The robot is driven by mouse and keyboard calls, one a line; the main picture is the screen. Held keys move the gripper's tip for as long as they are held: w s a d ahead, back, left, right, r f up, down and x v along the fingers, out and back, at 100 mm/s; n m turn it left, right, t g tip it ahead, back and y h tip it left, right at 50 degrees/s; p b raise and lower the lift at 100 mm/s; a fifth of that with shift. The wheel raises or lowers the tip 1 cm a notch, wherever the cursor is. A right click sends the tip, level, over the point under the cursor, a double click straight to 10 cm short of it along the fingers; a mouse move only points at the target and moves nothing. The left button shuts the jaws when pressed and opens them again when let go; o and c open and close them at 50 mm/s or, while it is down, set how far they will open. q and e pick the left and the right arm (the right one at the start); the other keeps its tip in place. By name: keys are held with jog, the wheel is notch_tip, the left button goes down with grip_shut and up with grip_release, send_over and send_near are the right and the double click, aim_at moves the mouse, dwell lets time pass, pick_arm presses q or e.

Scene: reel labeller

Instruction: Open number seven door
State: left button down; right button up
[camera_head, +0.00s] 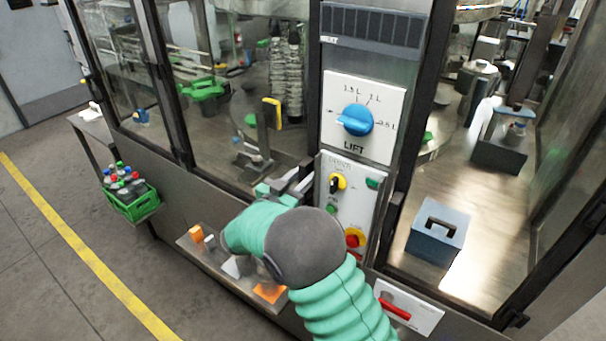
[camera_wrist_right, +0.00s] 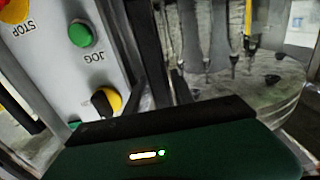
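Glass machine doors in dark frames fill the left and middle of the head view. One door pane (camera_head: 215,110) has a yellow handle (camera_head: 272,110) near its right side. I can read no number seven on any door. My right gripper (camera_head: 306,178) is beside the left edge of the control panel (camera_head: 342,205), low on the dark frame. Its two grey fingers look apart, with nothing visible between them. Whether it touches the frame is unclear. In the right wrist view the panel (camera_wrist_right: 60,60) with JOG and STOP is close, beside a dark upright frame (camera_wrist_right: 155,50). My left gripper is out of view.
A blue LIFT knob (camera_head: 356,119) is above the panel, and a red handle (camera_head: 394,308) is below it. A shelf (camera_head: 213,268) with small blocks lies under my arm. A green crate (camera_head: 133,203) of bottles hangs at left. The floor at left is clear.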

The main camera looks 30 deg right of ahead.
jog(key=shift+a, duration=0.1)
grip_shut()
jog(key=shift+r, duration=0.1)
dwell(1.1)
